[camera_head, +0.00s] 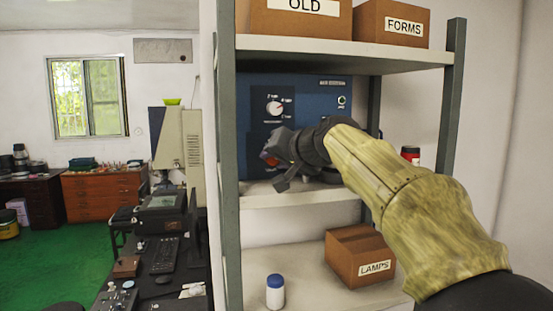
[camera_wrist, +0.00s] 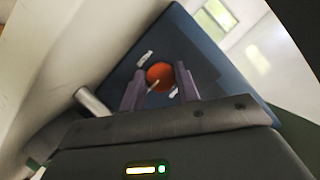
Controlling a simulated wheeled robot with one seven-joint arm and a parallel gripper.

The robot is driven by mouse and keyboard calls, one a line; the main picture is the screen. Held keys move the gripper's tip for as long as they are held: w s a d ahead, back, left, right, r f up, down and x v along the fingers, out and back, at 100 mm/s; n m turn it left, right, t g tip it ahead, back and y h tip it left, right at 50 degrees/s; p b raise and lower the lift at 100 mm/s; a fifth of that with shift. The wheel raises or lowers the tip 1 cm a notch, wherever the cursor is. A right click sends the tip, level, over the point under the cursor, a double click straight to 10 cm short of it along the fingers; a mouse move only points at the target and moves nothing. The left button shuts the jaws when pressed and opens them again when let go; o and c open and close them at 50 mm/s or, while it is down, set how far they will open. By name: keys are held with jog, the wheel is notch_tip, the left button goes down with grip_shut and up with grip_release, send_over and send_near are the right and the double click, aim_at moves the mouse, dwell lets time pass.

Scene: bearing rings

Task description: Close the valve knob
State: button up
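The valve knob (camera_wrist: 160,76) is a round orange-red disc with a pale line or pointer on it, set on the dark blue panel (camera_wrist: 205,60). In the wrist view it sits between and beyond the two fingertips of my gripper (camera_wrist: 159,84), which are apart on either side. I cannot tell whether either finger touches it. In the head view my gripper (camera_head: 284,163) is at the lower front of the blue panel (camera_head: 318,92). Only a small orange-red bit of the knob (camera_head: 268,158) shows there, and the gripper hides the rest.
A white dial (camera_head: 274,107) is above my gripper on the panel. The panel stands on the middle shelf (camera_head: 300,200). A red-and-black can (camera_head: 411,155) is to the right. A LAMPS box (camera_head: 362,250) and white bottle (camera_head: 275,291) stand below. Shelf posts (camera_head: 228,160) flank the unit.

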dwell(0.4)
jog(key=n+h+p, duration=0.2)
jog(key=n, duration=0.1)
jog(key=shift+a+r, duration=0.1)
jog(key=shift+a, duration=0.05)
jog(key=n+h, duration=0.2)
jog(key=shift+s+a+n+t, duration=0.1)
jog(key=shift+n+t, duration=0.2)
jog(key=shift+t, duration=0.1)
jog(key=n+h+b, duration=0.2)
jog(key=n+t+b, duration=0.1)
jog(key=shift+f+n+h, duration=0.25)
jog(key=shift+n+h, duration=0.05)
jog(key=shift+h, duration=0.1)
jog(key=shift+a+n+t+h+b, duration=0.1)
jog(key=shift+n+t+h+b, duration=0.6)
jog(key=shift+n+b, duration=0.6)
jog(key=shift+r, duration=0.1)
jog(key=o, duration=1)
jog(key=shift+c, duration=0.2)
